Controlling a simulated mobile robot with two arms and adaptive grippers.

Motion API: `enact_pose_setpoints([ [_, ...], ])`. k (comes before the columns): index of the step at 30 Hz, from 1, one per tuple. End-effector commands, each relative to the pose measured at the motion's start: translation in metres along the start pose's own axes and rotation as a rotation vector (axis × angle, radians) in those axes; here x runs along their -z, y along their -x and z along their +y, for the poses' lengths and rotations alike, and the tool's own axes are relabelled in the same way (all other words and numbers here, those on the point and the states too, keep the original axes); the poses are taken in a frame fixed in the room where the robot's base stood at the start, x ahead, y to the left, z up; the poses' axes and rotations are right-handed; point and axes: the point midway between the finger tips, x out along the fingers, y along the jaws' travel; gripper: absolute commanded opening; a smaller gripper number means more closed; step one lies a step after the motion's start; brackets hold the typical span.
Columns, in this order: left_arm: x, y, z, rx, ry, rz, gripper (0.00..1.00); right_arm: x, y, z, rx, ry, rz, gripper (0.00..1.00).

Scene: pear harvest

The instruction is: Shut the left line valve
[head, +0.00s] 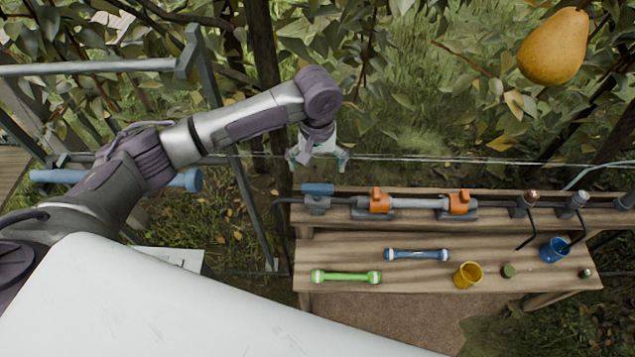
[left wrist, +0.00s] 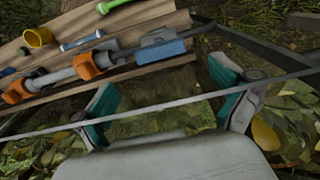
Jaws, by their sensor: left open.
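The left line valve (head: 316,203) sits at the left end of the pipe on the bench's raised back shelf. Its blue handle (head: 318,189) lies roughly in line with the pipe. The blue handle also shows in the left wrist view (left wrist: 161,51), beyond the fingertips. My left gripper (head: 318,163) is open and empty, just behind and above the valve, with teal pads apart. In the left wrist view, my left gripper (left wrist: 166,90) has a thin wire crossing the picture near its fingers. My right gripper is not in view.
The pipe's orange clamps (head: 379,201) are right of the valve. On the wooden bench (head: 330,250) lie a green filter tube (head: 346,277), a blue one (head: 417,254), a yellow cup (head: 467,275) and a blue cup (head: 554,250). A pear (head: 553,46) hangs upper right.

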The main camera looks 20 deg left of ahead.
Motion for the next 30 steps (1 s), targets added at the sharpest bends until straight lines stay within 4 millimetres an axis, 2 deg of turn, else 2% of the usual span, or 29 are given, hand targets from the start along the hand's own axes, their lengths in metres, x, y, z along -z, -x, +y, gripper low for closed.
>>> enact_pose_setpoints([
  [1, -0.001, -0.012, 0.000, 0.003, 0.001, -0.004, 1.00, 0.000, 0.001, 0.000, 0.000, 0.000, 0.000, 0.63],
  [6, -0.001, -0.045, 0.000, 0.001, 0.000, -0.002, 1.00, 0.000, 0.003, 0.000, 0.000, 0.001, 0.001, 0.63],
  [12, 0.000, -0.070, 0.001, -0.001, 0.000, -0.001, 1.00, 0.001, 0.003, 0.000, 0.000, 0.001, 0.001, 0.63],
  [17, 0.000, -0.078, 0.001, -0.001, -0.001, 0.000, 1.00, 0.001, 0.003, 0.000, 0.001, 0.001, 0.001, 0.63],
  [24, 0.000, -0.079, 0.001, -0.001, -0.001, 0.001, 1.00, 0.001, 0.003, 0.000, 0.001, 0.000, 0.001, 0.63],
  [26, 0.000, -0.079, 0.001, -0.001, -0.001, 0.001, 0.92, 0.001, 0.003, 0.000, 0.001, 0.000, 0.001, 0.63],
  [30, 0.000, -0.079, 0.001, -0.001, -0.001, 0.001, 0.68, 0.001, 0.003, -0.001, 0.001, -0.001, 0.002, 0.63],
])
